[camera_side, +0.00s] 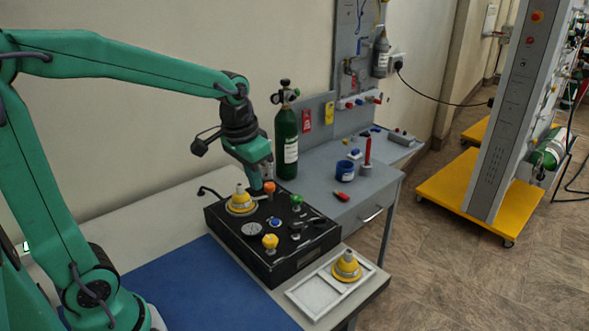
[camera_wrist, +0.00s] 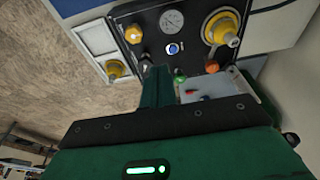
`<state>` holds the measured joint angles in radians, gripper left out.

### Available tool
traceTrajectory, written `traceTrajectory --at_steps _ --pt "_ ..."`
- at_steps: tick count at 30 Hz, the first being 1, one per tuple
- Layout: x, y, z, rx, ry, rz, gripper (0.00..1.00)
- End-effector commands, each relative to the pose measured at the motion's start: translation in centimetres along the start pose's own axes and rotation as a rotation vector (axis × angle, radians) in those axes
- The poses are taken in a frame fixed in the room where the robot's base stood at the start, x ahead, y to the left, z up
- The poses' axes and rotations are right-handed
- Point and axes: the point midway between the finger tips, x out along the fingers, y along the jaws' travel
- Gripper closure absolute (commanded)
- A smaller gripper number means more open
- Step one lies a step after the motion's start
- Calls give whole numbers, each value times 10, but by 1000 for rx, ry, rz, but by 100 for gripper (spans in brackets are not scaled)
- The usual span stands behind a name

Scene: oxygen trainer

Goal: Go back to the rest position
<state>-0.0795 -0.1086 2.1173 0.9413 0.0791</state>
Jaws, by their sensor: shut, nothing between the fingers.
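My green gripper (camera_side: 259,187) points down over the back of the black trainer panel (camera_side: 300,266), close to the orange knob (camera_side: 269,187). Its fingers are shut and empty; they also show in the wrist view (camera_wrist: 158,72). I cannot tell whether the fingertips touch the panel. A yellow cone-shaped piece (camera_side: 241,201) sits on the panel's left part. A yellow knob (camera_side: 270,242), a green knob (camera_side: 297,201), a blue button (camera_side: 275,222) and a round gauge (camera_side: 252,229) are also on the panel.
A white tray (camera_side: 300,294) with a second yellow cone-shaped piece (camera_side: 346,267) lies right of the panel. A green cylinder (camera_side: 286,144) stands behind. A grey bench (camera_side: 325,193) holds a blue cup (camera_side: 345,171) and a red marker (camera_side: 367,150). The blue mat (camera_side: 205,290) in front is clear.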

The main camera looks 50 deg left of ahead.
Motion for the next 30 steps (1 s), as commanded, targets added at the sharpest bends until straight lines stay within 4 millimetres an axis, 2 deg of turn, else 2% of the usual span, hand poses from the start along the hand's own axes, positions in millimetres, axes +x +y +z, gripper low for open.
traceTrajectory --at_steps 6,13,22,30 --pt "-26 9 29 1 80 -1 100" --pt "-44 17 61 0 160 2 100" --pt "-56 24 100 -2 258 10 100" --pt "-57 27 116 -3 299 15 100"
